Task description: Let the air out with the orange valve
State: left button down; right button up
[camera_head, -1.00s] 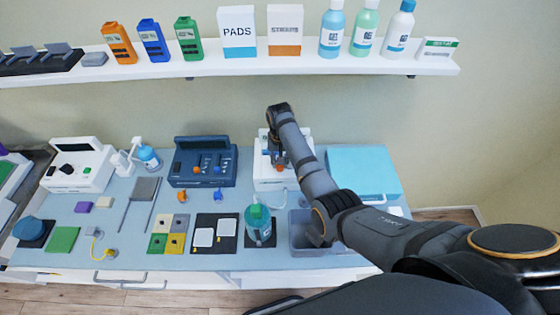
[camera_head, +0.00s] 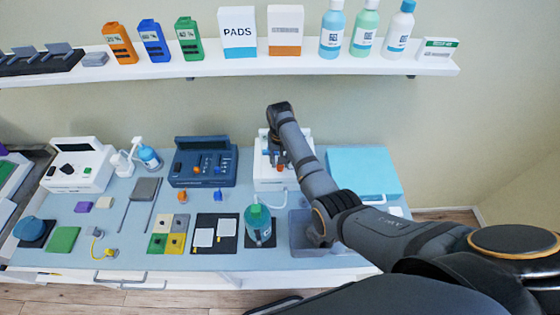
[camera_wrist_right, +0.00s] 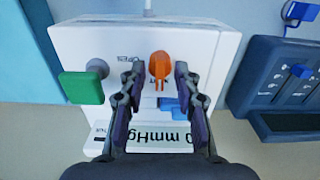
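The orange valve (camera_wrist_right: 160,66) is a small knob with a pointed handle on a white box (camera_wrist_right: 80,40). In the head view the valve (camera_head: 281,167) shows small beneath my right gripper (camera_head: 273,153). In the right wrist view my right gripper (camera_wrist_right: 158,78) is open. Its two dark fingers stand on either side of the valve, with gaps visible on both sides. The box carries an "OPEN" mark, a green knob (camera_wrist_right: 82,88), a blue part (camera_wrist_right: 172,105) and an mmHg display (camera_wrist_right: 150,137) partly hidden by the fingers. My left gripper is not in view.
A dark blue device (camera_head: 203,180) stands left of the box. A light blue case (camera_head: 365,172) lies to the right. A green-topped item (camera_head: 258,220) stands in front, beside a grey bin (camera_head: 301,247) partly behind my arm. The shelf (camera_head: 230,68) above holds bottles and boxes.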

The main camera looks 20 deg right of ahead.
notch_tip(320, 180, up, 7)
jog(key=shift+r, duration=0.1)
dwell(0.6)
